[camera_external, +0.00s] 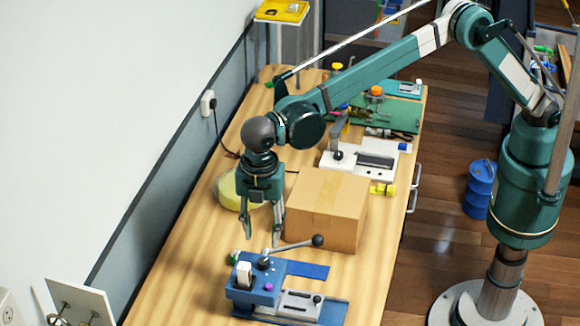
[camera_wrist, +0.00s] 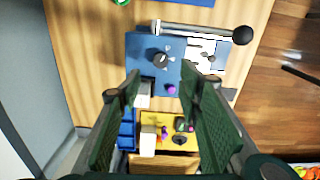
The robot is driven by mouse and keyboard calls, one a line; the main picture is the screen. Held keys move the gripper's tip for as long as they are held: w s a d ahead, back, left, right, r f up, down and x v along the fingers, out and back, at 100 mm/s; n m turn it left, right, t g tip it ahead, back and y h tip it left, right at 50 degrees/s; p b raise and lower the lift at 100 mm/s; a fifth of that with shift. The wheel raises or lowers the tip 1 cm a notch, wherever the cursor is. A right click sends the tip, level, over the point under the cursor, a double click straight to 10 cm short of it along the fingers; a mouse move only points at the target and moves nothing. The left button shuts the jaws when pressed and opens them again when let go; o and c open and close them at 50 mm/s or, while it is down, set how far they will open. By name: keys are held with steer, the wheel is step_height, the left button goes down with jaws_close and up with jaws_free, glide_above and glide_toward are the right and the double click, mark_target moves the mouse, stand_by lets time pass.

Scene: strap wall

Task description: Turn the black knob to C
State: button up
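A black knob (camera_wrist: 160,58) sits on a blue panel (camera_wrist: 135,45) in the wrist view. It also shows in the external view (camera_external: 264,262) on top of the blue unit (camera_external: 240,293). I cannot read any letter marks around it. Another dark knob (camera_wrist: 180,124) is on a yellow panel (camera_wrist: 175,144) lower in the wrist view. My gripper (camera_external: 262,238) points down above the blue unit, apart from the knob. In the wrist view its fingers (camera_wrist: 160,79) are spread open with nothing held between them.
A metal lever with a black ball (camera_external: 317,240) reaches right from the blue unit. A white block (camera_external: 244,273) and purple button (camera_external: 269,287) are near the knob. A cardboard box (camera_external: 325,205) stands behind to the right. Bare tabletop (camera_external: 180,270) lies to the left.

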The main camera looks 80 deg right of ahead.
mark_target(264, 261)
steer(key=shift+f+n+p, duration=0.3)
steer(key=shift+f+p, duration=0.55)
steer(key=shift+p, duration=0.4)
steer(key=shift+f, duration=0.2)
steer(key=shift+f, duration=0.1)
steer(key=shift+f, duration=3.8)
steer(key=c, duration=0.9)
